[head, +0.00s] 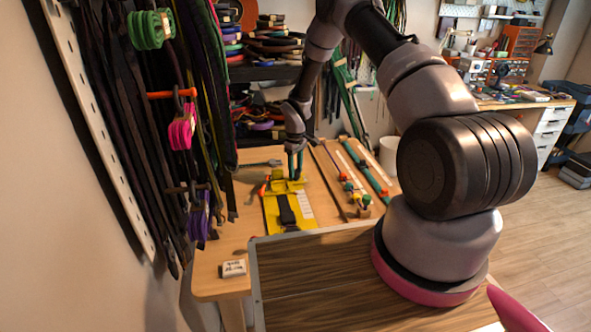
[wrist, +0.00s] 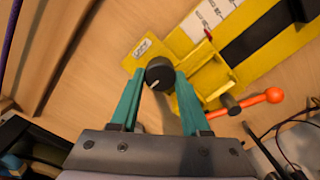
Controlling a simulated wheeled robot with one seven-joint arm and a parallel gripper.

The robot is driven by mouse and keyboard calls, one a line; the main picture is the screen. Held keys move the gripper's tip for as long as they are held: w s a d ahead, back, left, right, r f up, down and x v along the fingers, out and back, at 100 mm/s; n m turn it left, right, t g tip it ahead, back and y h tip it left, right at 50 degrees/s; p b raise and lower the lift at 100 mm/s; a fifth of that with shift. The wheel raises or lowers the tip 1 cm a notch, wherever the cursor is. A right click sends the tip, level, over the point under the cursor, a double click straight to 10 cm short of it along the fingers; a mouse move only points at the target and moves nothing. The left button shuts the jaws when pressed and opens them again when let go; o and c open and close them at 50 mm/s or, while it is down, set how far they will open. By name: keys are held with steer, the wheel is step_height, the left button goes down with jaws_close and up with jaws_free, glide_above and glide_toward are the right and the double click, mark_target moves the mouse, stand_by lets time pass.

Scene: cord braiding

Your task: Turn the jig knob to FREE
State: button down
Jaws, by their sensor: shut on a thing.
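The yellow jig (head: 273,212) lies on the wooden table, with a dark strap along its middle. It also shows in the wrist view (wrist: 192,107). The round black jig knob (wrist: 160,71) sits at a corner of the jig, next to a small pale label (wrist: 142,47) too small to read. A white mark on the knob points down-left in the wrist view. My gripper (wrist: 158,76) has its teal fingers on both sides of the knob, shut on it. In the head view my gripper (head: 295,165) is at the jig's far end, and the knob cannot be made out.
Wooden rails (head: 350,180) with coloured parts lie to the right. A small white block (head: 233,268) sits at the table's near left. Cords and straps hang on the left wall.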

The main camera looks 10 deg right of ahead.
mark_target(296, 171)
stand_by(0.4)
steer(key=shift+c, duration=1.9)
jaws_free()
step_height(296, 171, up, 11)
